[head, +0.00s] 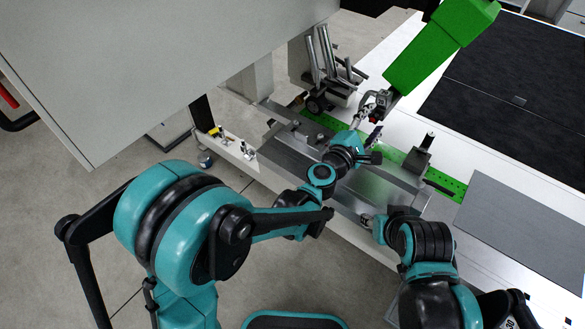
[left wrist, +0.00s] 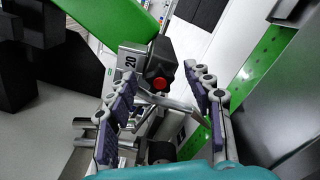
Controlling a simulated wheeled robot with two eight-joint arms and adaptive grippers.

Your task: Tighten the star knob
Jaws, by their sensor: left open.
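The star knob is a dark knob with a red centre (left wrist: 160,84), seen in the left wrist view on a grey block marked 20, at the end of the green arm. In the head view the dark knob end (head: 383,97) shows small at the green arm's lower end. My left gripper (head: 368,123) is open beside it. In the left wrist view its two purple-padded fingers (left wrist: 161,90) stand wide apart, with the knob framed between their tips and apparently beyond them. I see no contact. My right gripper (head: 370,221) is low near the table's front edge, partly hidden by its wrist.
The green arm (head: 440,45) slopes down from the upper right. A metal fixture (head: 385,192) and a green perforated strip (head: 447,183) lie on the table under my left arm. Grey tubes and a clamp (head: 325,60) stand behind. A large grey cabinet (head: 170,60) fills the upper left.

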